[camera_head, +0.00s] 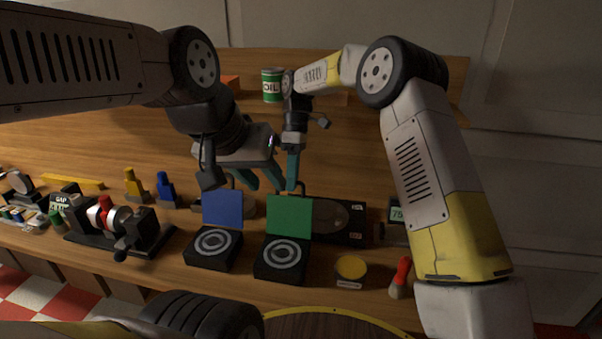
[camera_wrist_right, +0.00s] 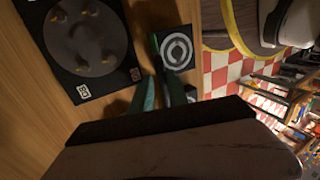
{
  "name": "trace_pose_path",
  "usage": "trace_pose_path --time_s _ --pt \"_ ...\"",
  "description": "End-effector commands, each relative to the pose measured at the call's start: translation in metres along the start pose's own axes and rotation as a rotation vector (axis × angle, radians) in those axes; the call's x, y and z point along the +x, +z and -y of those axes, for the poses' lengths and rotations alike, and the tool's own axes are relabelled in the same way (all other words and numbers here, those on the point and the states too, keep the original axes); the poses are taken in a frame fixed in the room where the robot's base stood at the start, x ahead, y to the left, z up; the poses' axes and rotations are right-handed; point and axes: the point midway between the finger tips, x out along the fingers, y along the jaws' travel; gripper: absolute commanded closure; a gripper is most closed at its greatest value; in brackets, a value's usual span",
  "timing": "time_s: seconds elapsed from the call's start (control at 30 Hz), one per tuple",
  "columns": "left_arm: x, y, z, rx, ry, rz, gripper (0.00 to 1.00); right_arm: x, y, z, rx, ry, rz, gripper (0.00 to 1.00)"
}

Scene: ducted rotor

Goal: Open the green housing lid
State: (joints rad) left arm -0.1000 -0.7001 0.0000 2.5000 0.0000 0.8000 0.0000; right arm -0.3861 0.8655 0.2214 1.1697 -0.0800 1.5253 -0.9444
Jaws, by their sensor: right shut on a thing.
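The green housing is a black box (camera_head: 280,259) with a grey ring inside. Its green lid (camera_head: 289,217) stands raised, roughly upright, at the back edge. In the right wrist view the open box (camera_wrist_right: 177,49) shows beyond my fingertips, with the lid (camera_wrist_right: 154,45) seen nearly edge-on. My right gripper (camera_head: 292,187) is at the lid's top edge, by a small dark handle, and is shut on the lid; the exact contact is hard to see. It also shows in the right wrist view (camera_wrist_right: 161,88). My left gripper (camera_head: 262,184) is open and empty, above and behind the blue lid.
A similar box with a raised blue lid (camera_head: 222,208) stands just left. A dark plate (camera_head: 340,218) lies behind right. A yellow-topped tin (camera_head: 351,269) and a red-handled brush (camera_head: 401,275) stand right. An oil can (camera_head: 272,85) is at the back. The two grippers are close together.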

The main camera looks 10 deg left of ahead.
Motion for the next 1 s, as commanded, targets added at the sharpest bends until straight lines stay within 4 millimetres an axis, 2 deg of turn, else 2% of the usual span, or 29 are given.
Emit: trace_pose_path --time_s 0.03,0.1,0.7,0.83,1.0 --pt "0.0 0.0 0.0 0.0 0.0 0.0 0.64 0.0 0.005 -0.012 0.013 0.027 -0.003 0.78" --pt "0.0 0.0 0.0 0.0 0.0 0.0 0.64 -0.001 0.005 -0.012 0.012 0.028 -0.003 0.68" --pt "0.0 0.0 0.0 0.0 0.0 0.0 0.64 -0.004 0.003 -0.009 0.007 0.027 -0.004 0.68" --pt "0.0 0.0 0.0 0.0 0.0 0.0 0.64 -0.017 0.002 -0.009 0.007 0.029 -0.006 0.68" --pt "0.0 0.0 0.0 0.0 0.0 0.0 0.64 -0.047 0.002 -0.008 0.007 0.029 -0.006 0.68"
